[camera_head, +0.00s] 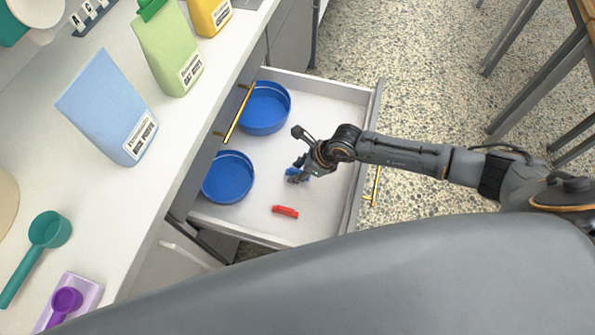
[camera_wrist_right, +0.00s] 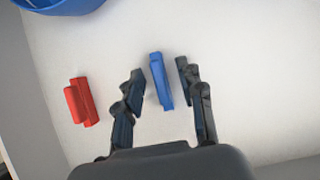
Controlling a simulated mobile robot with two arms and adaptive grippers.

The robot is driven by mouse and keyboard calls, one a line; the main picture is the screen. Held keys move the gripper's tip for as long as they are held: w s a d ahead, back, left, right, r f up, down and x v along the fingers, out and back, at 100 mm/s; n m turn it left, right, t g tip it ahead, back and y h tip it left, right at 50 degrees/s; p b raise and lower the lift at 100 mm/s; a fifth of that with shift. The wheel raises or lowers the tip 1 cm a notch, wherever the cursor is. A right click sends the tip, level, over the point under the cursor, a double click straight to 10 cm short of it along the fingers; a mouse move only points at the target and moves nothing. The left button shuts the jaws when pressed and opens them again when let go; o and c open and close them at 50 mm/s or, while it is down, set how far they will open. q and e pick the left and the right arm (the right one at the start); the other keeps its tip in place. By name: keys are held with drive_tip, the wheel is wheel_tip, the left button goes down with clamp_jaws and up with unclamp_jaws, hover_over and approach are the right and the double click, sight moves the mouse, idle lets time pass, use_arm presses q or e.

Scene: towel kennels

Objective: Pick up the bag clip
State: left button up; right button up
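A blue bag clip (camera_wrist_right: 161,82) lies on the white floor of the open drawer (camera_head: 330,95). In the right wrist view it stands between the two fingers of my right gripper (camera_head: 298,172), with a gap on both sides. The gripper is open and low over the drawer. In the head view the gripper hides much of the blue clip. A red bag clip (camera_head: 285,211) lies apart from the gripper, nearer the drawer's front-left; it also shows in the right wrist view (camera_wrist_right: 81,102). My left gripper is not in view.
Two blue bowls (camera_head: 228,177) (camera_head: 265,108) sit at the drawer's left side. The drawer's walls surround the gripper. The white counter (camera_head: 110,190) at left holds a blue bag (camera_head: 105,105), a green bag (camera_head: 168,50) and a teal scoop (camera_head: 48,230).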

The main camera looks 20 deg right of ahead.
drive_tip(key=shift+f, duration=0.1)
drive_tip(key=shift+c, duration=0.2)
clamp_jaws()
